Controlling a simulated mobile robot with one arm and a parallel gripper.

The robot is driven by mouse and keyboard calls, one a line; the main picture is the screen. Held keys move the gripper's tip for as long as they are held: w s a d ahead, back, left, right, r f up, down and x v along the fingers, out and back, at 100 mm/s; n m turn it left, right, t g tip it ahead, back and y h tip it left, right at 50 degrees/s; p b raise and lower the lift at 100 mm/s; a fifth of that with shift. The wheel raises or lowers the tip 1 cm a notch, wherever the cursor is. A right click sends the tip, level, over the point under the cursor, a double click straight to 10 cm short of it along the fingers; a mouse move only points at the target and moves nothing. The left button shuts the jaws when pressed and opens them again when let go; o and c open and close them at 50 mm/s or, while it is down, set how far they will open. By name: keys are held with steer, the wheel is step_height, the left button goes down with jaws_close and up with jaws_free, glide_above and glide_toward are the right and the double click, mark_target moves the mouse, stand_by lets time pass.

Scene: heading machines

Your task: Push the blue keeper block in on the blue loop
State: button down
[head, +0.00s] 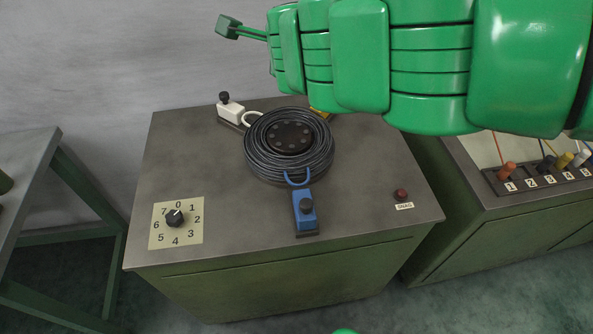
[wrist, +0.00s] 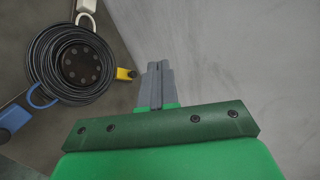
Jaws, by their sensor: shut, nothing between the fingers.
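The blue keeper block (head: 305,208) sits on a dark base near the front middle of the bench top, with a dark knob on it. The blue loop (head: 297,179) arches from the front of the black cable coil (head: 258,160) toward the block. In the wrist view the blue block (wrist: 14,119) is cut by the left edge, and the blue loop (wrist: 40,98) shows beside the coil. My gripper (wrist: 158,68) is shut and empty, off to the side of the coil. In the head view my arm reaches across the top, and the fingertips are not clearly visible.
A white block (head: 231,111) with a white loop is at the back left of the coil. A yellow block (wrist: 125,74) is beside the coil. A numbered dial (head: 175,217) and a red SNAG button (head: 401,194) are on the bench top. A second bench with numbered plugs (head: 508,171) stands right.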

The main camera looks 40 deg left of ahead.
steer(key=s+f+m+h, duration=0.2)
steer(key=s+f+h, duration=0.15)
steer(key=f, duration=0.35)
steer(key=g+h, duration=0.2)
steer(key=h, duration=0.7)
glide_toward(304, 205)
steer(key=s+d+r, duration=0.2)
steer(key=s, duration=0.5)
steer(key=w+f, duration=0.8)
steer(key=w, duration=0.1)
steer(key=shift+d+f+m, duration=0.25)
steer(key=shift+d+m, duration=0.05)
steer(key=shift+d, duration=0.1)
steer(key=shift+y, duration=0.25)
steer(key=shift+w+a, duration=2.05)
steer(key=shift+w, duration=0.1)
